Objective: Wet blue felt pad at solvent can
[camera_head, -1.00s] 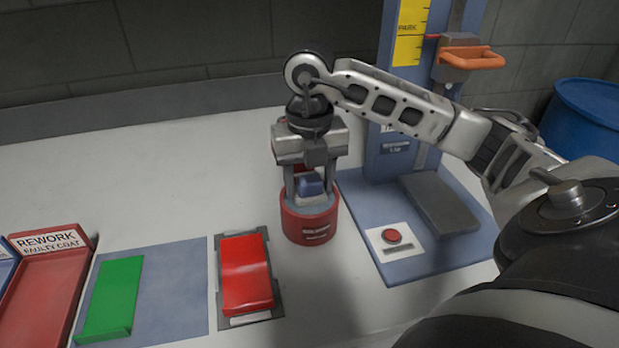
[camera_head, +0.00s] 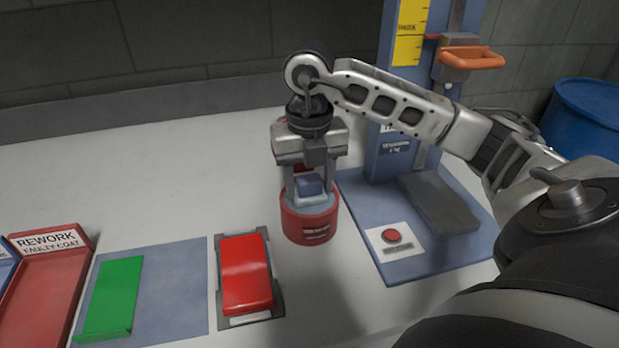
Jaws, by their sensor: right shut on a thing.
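The solvent can (camera_head: 311,226) is a squat red cylinder with a pale grey top, standing on the white bench. My right gripper (camera_head: 309,187) points straight down over it. Its fingers are shut on the blue felt pad (camera_head: 308,184), a small blue block. The pad is at the can's top, between the fingers; whether its underside presses on the top is hard to tell. My left gripper is not in view.
A red panel (camera_head: 246,272) lies in a grey holder left of the can, and a green panel (camera_head: 112,297) lies on a blue-grey mat (camera_head: 177,290). A red rework tray (camera_head: 40,291) is far left. A blue test stand (camera_head: 385,235) with a red button stands right.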

